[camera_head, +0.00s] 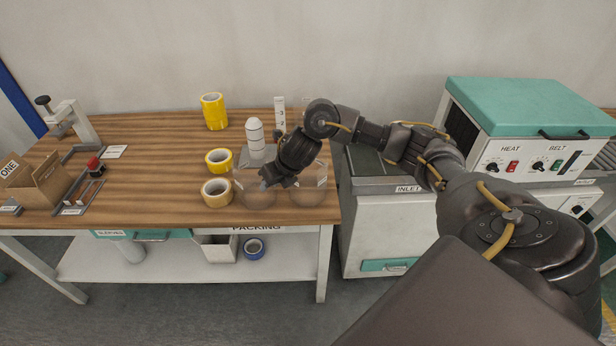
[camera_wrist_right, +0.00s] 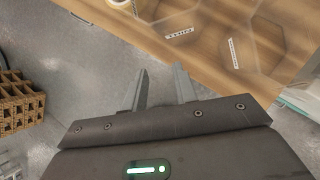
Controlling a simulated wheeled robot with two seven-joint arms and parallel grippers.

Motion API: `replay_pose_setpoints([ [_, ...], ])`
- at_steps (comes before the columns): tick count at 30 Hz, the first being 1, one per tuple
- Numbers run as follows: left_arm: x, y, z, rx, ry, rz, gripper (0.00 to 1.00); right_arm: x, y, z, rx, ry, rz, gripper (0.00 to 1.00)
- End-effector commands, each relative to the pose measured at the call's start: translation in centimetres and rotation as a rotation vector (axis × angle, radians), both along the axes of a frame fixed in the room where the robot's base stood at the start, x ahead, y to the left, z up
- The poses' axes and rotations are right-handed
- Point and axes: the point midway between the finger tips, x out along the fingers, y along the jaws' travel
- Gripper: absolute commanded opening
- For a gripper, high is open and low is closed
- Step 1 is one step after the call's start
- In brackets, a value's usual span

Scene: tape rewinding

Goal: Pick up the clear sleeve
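Two see-through clear sleeves lie at the table's front right corner in the head view, the left one (camera_head: 257,199) and the right one (camera_head: 309,195). Both are faint against the wood. They also show in the right wrist view, each with a small white label: one near the top middle (camera_wrist_right: 176,20) and one at the upper right (camera_wrist_right: 262,45). My right gripper (camera_head: 266,184) appears over the left sleeve in the head view and hides part of it. In the right wrist view its fingers (camera_wrist_right: 160,88) are apart with nothing between them. My left gripper is out of view.
A white dispenser (camera_head: 255,135) stands behind. A cardboard box (camera_head: 42,185) is at the far left. The heat machine (camera_head: 540,105) is on the right. The middle of the tabletop is clear.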

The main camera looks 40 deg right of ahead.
Motion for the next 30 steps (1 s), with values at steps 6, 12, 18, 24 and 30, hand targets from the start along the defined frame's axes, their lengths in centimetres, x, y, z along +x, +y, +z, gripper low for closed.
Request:
replay_pose_setpoints([
  [6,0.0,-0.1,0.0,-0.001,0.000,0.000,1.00,-0.2,-8.4,4.4,-0.172,0.080,0.084,0.28],
  [12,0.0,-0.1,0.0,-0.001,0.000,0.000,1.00,-0.7,-10.2,5.4,-0.201,0.108,0.101,0.28],
  [18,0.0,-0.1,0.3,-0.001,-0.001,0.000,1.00,-0.1,-10.0,3.7,-0.199,0.111,0.100,0.28],
  [24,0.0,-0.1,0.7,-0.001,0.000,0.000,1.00,1.0,-9.8,1.0,-0.198,0.108,0.101,0.28],
  [30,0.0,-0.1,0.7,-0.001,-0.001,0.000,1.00,1.4,-9.8,0.1,-0.201,0.105,0.101,0.28],
])
